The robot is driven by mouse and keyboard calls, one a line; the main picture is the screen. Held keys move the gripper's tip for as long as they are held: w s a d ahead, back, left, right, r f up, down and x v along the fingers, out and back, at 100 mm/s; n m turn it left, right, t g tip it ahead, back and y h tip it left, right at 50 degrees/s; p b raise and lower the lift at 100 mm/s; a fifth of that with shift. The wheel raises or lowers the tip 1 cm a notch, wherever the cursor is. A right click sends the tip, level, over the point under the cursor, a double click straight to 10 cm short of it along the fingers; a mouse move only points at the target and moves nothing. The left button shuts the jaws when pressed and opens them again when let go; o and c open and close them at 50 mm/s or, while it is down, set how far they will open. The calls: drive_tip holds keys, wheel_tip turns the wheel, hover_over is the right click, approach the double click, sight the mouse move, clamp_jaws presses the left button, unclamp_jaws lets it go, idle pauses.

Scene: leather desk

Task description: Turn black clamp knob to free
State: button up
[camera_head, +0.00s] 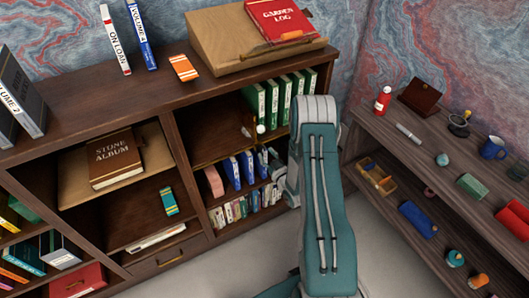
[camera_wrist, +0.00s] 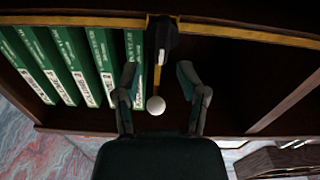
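In the wrist view a black clamp knob (camera_wrist: 162,40) with a pale mark sits on a brass rail (camera_wrist: 222,30) along the shelf edge. A brass rod below it leads to a white ball (camera_wrist: 156,105), which also shows in the head view (camera_head: 261,129). My gripper (camera_wrist: 157,68) is open, with its fingers apart on either side of the rod and ball. Nothing is visibly held. The knob lies just past the fingertips; I cannot tell whether they touch it. In the head view my gripper (camera_head: 273,160) is partly hidden by my arm.
Green books (camera_wrist: 72,65) stand close to the left finger in the wrist view. The shelf bay to the right looks empty. In the head view, the bookcase (camera_head: 100,107) holds more books, and a side shelf (camera_head: 365,140) with small items stands right of my arm.

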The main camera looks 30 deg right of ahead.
drive_tip(key=s, duration=0.8)
drive_tip(key=shift+s+d, duration=0.15)
drive_tip(key=shift+s, duration=0.2)
idle(0.4)
idle(0.4)
drive_tip(key=s, duration=1.2)
drive_tip(key=shift+d, duration=0.2)
drive_tip(key=m, duration=0.1)
approach(263, 149)
drive_tip(key=w, duration=1.1)
drive_tip(key=shift+a, duration=0.25)
